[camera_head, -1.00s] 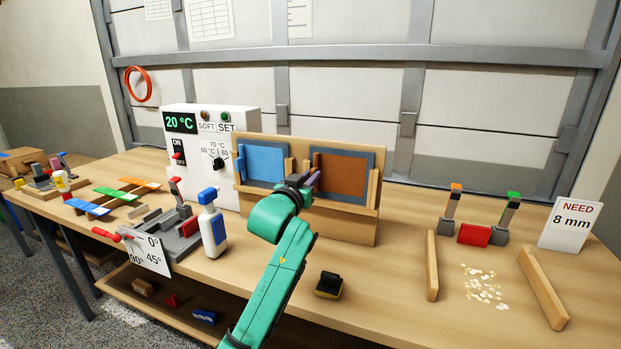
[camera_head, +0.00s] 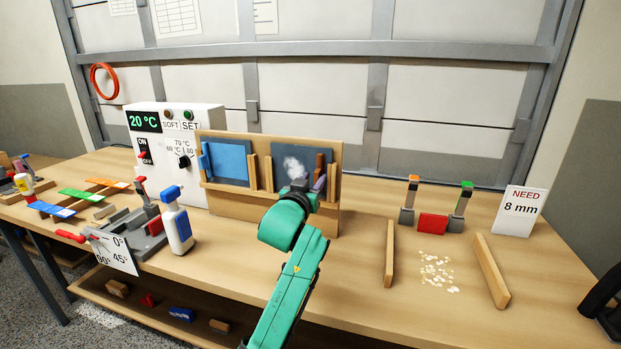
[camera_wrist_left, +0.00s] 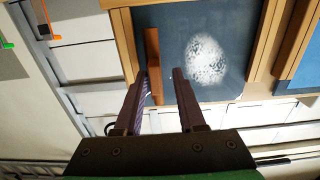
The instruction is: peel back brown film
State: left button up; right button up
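The right panel in the wooden stand is a dark blue sheet (camera_head: 283,150) with a whitish cloudy patch. The brown film (camera_head: 320,165) shows as a narrow upright strip at the panel's right side. In the left wrist view the brown strip (camera_wrist_left: 153,60) stands by the tip of the left-hand finger, and the cloudy patch (camera_wrist_left: 206,62) is bare. My left gripper (camera_head: 307,184) is in front of the panel's lower right, its fingers apart with a gap between them. Contact with the strip is unclear. A dark part at the right edge appears to be my right gripper (camera_head: 603,305), cut off.
The stand's left panel has a blue film (camera_head: 229,160). A white bottle (camera_head: 178,228) with a blue cap stands left of my arm. Wooden rails (camera_head: 490,270) flank pale chips (camera_head: 437,270) on the right. The bench between the stand and the rails is clear.

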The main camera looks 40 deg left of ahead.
pick_arm(q)
jog(key=shift+a, duration=0.2)
jog(key=shift+w, duration=0.1)
jog(key=p+v, duration=0.5)
jog(key=v, duration=0.9)
jog(key=shift+s+d, duration=0.25)
jog(key=shift+d, duration=0.05)
pick_arm(e)
jog(key=r, duration=0.3)
jog(key=a+r, duration=0.1)
jog(key=r, duration=0.1)
jog(key=shift+r, duration=0.2)
pick_arm(q)
jog(key=shift+f, duration=0.1)
